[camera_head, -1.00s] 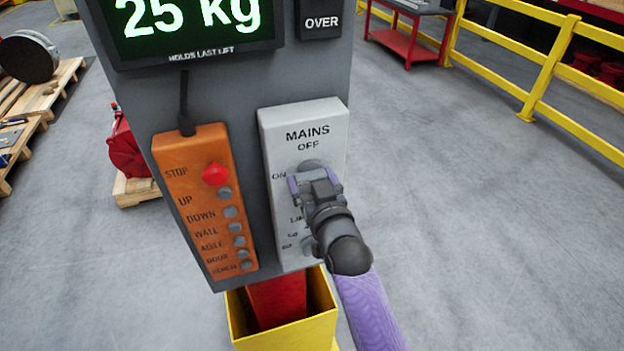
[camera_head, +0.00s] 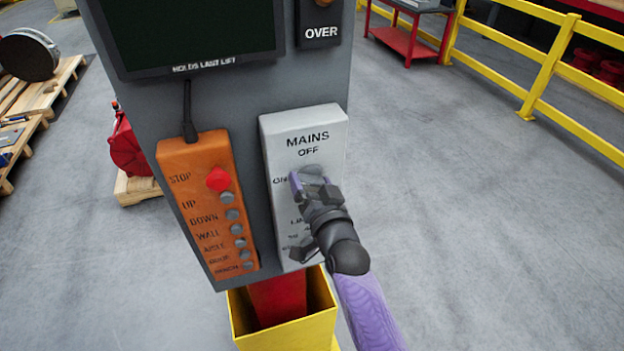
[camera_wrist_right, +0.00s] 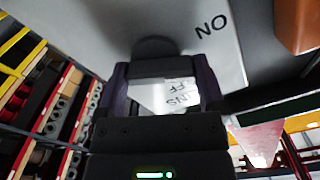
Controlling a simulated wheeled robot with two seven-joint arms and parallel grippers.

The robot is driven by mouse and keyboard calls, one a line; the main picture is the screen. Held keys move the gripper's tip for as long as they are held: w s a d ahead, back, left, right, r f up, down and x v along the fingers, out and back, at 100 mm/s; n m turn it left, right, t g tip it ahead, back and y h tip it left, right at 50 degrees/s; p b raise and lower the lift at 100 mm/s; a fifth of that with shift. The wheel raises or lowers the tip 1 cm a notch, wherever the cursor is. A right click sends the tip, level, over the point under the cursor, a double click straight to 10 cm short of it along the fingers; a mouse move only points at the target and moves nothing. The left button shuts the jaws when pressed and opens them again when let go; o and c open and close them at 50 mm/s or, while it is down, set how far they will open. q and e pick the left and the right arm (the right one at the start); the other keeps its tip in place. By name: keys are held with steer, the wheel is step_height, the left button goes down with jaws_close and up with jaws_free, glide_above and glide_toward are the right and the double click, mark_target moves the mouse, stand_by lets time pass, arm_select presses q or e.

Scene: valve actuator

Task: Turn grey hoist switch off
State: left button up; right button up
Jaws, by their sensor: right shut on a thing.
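The grey switch box (camera_head: 325,150) marked MAINS, OFF and ON is on the front of the dark grey column. Its grey rotary knob (camera_head: 311,170) shows just below the OFF mark, mostly hidden by my right gripper. My right gripper (camera_head: 314,184), with purple fingers, is shut on the knob and looks tilted against the box. In the right wrist view the fingers (camera_wrist_right: 163,88) stand either side of the knob (camera_wrist_right: 156,48), with OFF lettering seen between them and ON at upper right. My left gripper is not in view.
An orange pendant (camera_head: 203,205) with a red STOP button and several grey buttons hangs beside the box. The display (camera_head: 190,30) above is blank. A yellow bin (camera_head: 290,330) is below. Open floor (camera_head: 470,220) lies to the right, before a yellow railing (camera_head: 545,80).

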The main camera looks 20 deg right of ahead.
steer(key=m, duration=0.2)
steer(key=shift+m+p, duration=0.3)
steer(key=shift+m, duration=0.1)
steer(key=m, duration=0.3)
steer(key=shift+m, duration=0.3)
steer(key=m, duration=0.6)
steer(key=shift+d+p, duration=0.15)
steer(key=shift+p, duration=0.15)
steer(key=o, duration=1)
steer(key=shift+c, duration=0.2)
steer(key=s, duration=1)
steer(key=shift+d, duration=0.2)
